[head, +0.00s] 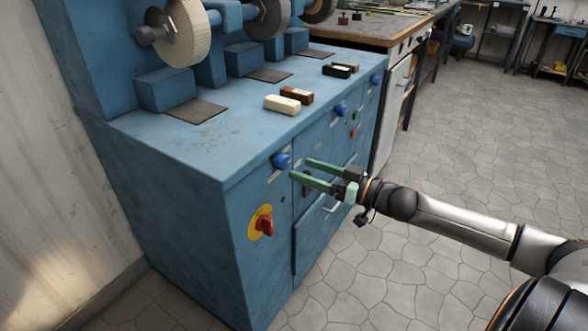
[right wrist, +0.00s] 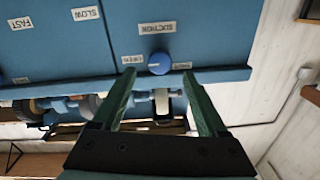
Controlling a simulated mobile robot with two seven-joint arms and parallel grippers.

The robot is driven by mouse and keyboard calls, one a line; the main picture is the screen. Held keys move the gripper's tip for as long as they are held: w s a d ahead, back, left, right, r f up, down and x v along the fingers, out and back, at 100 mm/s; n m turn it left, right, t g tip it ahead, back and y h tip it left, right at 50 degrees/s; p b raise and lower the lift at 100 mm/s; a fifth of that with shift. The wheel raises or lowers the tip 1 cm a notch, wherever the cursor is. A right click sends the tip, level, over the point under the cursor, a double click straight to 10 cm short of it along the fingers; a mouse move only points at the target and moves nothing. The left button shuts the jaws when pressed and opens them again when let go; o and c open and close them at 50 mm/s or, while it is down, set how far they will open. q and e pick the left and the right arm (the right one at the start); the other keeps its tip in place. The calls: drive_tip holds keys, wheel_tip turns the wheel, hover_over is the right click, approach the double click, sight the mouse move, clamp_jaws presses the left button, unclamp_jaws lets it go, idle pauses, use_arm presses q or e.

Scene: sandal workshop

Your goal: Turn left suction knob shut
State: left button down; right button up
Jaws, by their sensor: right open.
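The left suction knob (head: 281,160) is a round blue knob on the front of the blue machine (head: 190,190), near its top left corner. In the right wrist view the knob (right wrist: 159,63) sits by a SUCTION label, with smaller labels on both sides. My right gripper (head: 300,169) has green fingers, is open and empty, and points at the knob from the right. In the right wrist view the fingertips (right wrist: 159,72) lie either side of the knob's line, with the knob centred just beyond them; I see no contact. My left gripper is not in view.
A red rotary switch (head: 265,225) on a yellow plate is below the knob. More blue knobs (head: 341,110) are farther along the front. Cream (head: 282,104) and brown (head: 297,95) blocks lie on top. A drawer handle (head: 332,208) is below my gripper. The floor (head: 470,130) at right is clear.

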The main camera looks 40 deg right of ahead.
sight(286, 163)
drive_tip(key=shift+b+x, duration=0.55)
drive_tip(key=shift+x, duration=1.4)
clamp_jaws()
